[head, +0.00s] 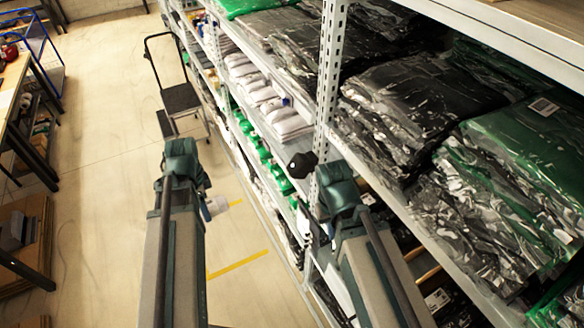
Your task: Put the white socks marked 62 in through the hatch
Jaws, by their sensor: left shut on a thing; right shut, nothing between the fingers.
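My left arm (178,240) reaches forward over the aisle. Several folded white sock packs (290,124) lie in a row on a shelf farther along. I cannot make out a hatch.
A shelving rack with an upright post (330,75) runs along the right, close to my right arm. It holds black bagged garments (405,95) and green bagged ones (525,150). A dark trolley (180,99) stands ahead. A workbench (18,85) is at left; the aisle floor (100,180) is clear.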

